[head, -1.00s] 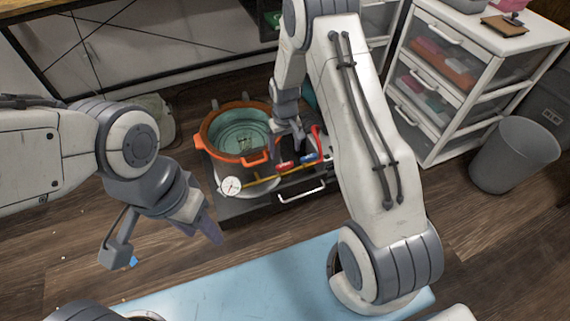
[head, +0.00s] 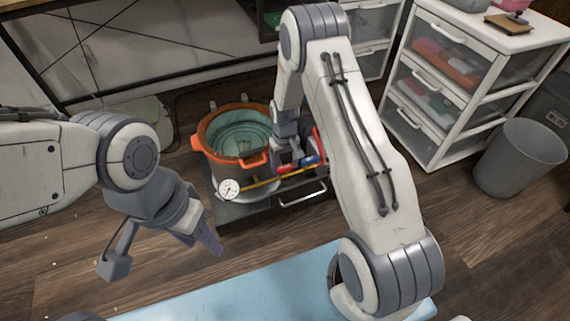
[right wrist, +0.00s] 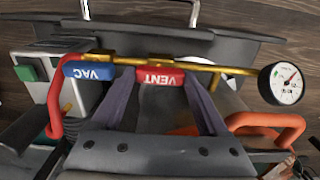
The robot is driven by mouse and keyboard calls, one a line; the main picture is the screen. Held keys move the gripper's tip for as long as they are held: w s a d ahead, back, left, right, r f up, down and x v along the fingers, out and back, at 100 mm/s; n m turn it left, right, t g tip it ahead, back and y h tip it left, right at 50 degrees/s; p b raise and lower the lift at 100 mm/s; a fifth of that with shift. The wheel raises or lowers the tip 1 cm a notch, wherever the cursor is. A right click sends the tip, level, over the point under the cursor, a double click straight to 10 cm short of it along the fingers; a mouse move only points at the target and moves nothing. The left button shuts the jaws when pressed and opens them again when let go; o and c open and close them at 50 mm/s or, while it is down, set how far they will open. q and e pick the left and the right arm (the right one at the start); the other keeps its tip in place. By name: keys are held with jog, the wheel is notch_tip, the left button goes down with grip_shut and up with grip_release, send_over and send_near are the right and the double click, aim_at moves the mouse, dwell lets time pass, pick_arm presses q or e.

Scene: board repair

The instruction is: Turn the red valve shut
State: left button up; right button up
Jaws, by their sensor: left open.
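The red valve handle, marked VENT (right wrist: 160,77), sits on a brass pipe (right wrist: 222,70) in the right wrist view. It also shows as a small red patch (head: 284,169) in the head view, beside the pot. My right gripper (right wrist: 160,84) is open, with one dark finger on each side of the red handle; I cannot tell whether they touch it. In the head view this gripper (head: 288,152) is low over the valves and partly hidden. My left gripper (head: 208,241) is open and empty above the floor, well left of the valves.
A blue VAC handle (right wrist: 89,71) and a red hose (right wrist: 55,95) are close beside my right gripper. A gauge (right wrist: 281,83) ends the pipe. A drawer unit (head: 455,85) and grey bin (head: 515,157) are to the right.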

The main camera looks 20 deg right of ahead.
jog(key=shift+r+m+p, duration=0.15)
jog(key=shift+m+p, duration=0.45)
jog(key=shift+p, duration=0.2)
jog(key=m+p, duration=0.3)
jog(key=shift+r, duration=0.1)
jog(key=m+p, duration=0.3)
jog(key=shift+m, duration=0.4)
jog(key=m+p, duration=0.2)
jog(key=m, duration=0.3)
jog(key=shift+p, duration=0.35)
jog(key=shift+f+m+p, duration=0.2)
jog(key=shift+m+p, duration=0.55)
jog(key=shift+m, duration=1.75)
jog(key=o, duration=1.1)
